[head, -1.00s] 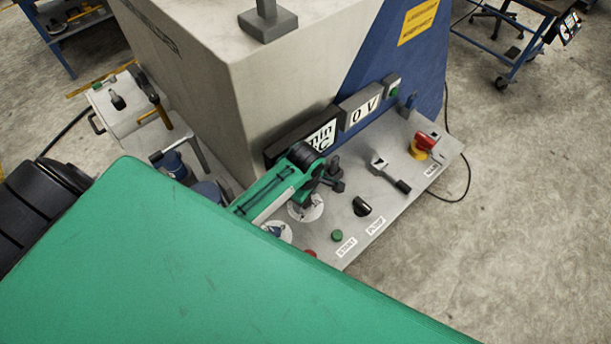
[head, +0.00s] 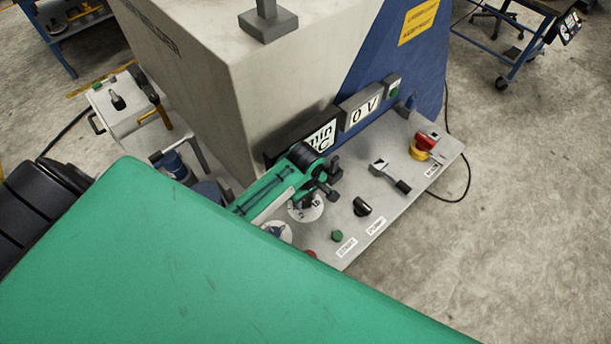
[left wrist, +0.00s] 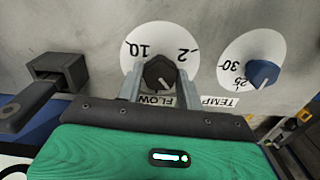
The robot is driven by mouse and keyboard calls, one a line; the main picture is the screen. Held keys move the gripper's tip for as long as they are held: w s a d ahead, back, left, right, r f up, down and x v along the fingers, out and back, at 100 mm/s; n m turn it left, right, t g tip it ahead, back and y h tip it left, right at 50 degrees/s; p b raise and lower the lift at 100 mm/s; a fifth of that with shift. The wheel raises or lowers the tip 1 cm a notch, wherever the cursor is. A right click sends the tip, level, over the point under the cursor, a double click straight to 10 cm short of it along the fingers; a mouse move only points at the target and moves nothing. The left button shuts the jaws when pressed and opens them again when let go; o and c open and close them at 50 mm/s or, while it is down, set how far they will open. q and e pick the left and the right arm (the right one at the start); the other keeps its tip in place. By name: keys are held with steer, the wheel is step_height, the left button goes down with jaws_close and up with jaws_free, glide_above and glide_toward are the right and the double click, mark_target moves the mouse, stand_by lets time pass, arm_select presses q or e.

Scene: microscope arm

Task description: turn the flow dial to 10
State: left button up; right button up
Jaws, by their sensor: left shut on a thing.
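The flow dial has a black knob (left wrist: 160,73) on a white disc (left wrist: 140,36) marked 10 at the left and 2 at the right, with a FLOW label below. My left gripper (left wrist: 158,82) is shut on this knob, one grey finger on each side, in the left wrist view. I cannot tell clearly which mark the knob points to. In the head view the left gripper (head: 325,188) is over the panel, and the white flow disc (head: 308,211) is partly hidden under it.
The temp dial with a blue knob (left wrist: 262,73) is close to the right of the flow dial in the left wrist view. A black handle (left wrist: 42,95) sticks out at the left. The panel also holds a green button (head: 337,236), a black knob (head: 362,206) and a red switch (head: 426,141).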

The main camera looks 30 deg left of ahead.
arm_select(q)
steer(key=m, duration=0.3)
steer(key=shift+r, duration=0.1)
steer(key=shift+m, duration=1.2)
steer(key=o, duration=1)
steer(key=shift+r, duration=0.1)
